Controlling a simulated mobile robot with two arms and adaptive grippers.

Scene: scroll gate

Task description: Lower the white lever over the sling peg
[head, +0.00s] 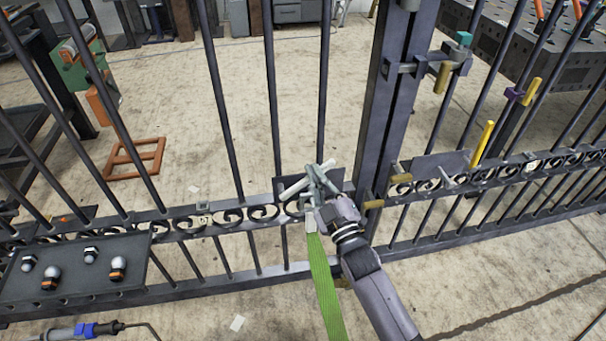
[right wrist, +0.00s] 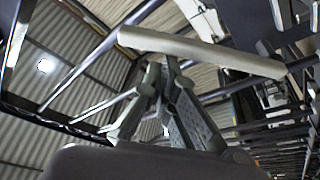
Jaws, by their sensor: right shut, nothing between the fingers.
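The white lever (head: 292,189) is a short pale bar in front of a dark plate on the gate's scroll band, tilted up to the right. It also crosses the right wrist view (right wrist: 205,50). My right gripper (head: 318,176) is shut and empty, with its fingertips close to the lever; I cannot tell whether they touch. In the right wrist view the fingertips (right wrist: 162,68) meet just below the bar. The green sling (head: 325,285) hangs from a grey end just below the gripper. The sling peg is hidden or too small to make out. My left gripper is out of view.
The gate's dark post (head: 385,110) stands right of the gripper, with brass-coloured latch parts. A yellow handle (head: 484,143) rises from the plate further right. A dark tray (head: 75,285) with several bolts is at the lower left.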

